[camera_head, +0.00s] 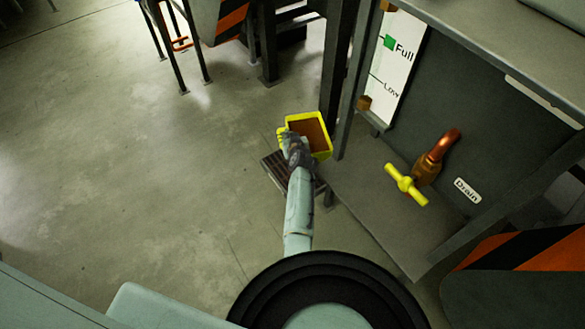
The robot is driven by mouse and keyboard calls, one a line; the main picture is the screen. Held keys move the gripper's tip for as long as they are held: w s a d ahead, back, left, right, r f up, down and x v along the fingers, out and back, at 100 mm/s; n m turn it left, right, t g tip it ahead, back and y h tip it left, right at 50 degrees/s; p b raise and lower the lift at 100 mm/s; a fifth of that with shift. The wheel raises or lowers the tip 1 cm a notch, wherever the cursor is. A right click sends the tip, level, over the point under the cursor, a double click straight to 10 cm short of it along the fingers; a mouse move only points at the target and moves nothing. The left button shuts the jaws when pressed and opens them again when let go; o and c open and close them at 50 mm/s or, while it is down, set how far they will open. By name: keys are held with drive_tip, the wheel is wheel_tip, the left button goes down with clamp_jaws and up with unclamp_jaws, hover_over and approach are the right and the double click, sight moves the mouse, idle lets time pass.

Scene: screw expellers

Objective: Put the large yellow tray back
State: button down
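The yellow tray (328,151) is at the centre of the view, beside the dark leg of the machine frame. It has a bright yellow rim and a brown inside. My gripper (291,140) is at the tray's left side and overlaps its yellow edge. My gripper and wrist hide the tray's lower left corner. The fingers are small and dark here, and I cannot tell whether they are closed on the edge. I cannot tell how high the tray is above the floor.
A dark slatted grate (275,170) lies below the tray. A tank with a level gauge (400,62) and a copper drain pipe with yellow valve handle (406,184) stands at right. Dark metal legs (266,45) stand at the top. The concrete floor (110,150) at left is clear.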

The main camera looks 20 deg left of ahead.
wheel_tip(320, 180, down, 20)
drive_tip(key=b, duration=1.1)
drive_tip(key=shift+w+f, duration=0.1)
drive_tip(key=shift+f, duration=0.1)
drive_tip(key=c, duration=2.3)
unclamp_jaws()
drive_tip(key=shift+f+b, duration=0.2)
drive_tip(key=shift+b, duration=0.15)
drive_tip(key=o, duration=0.5)
drive_tip(key=shift+r, duration=0.1)
drive_tip(key=shift+r+p, duration=0.2)
drive_tip(key=shift+p, duration=0.15)
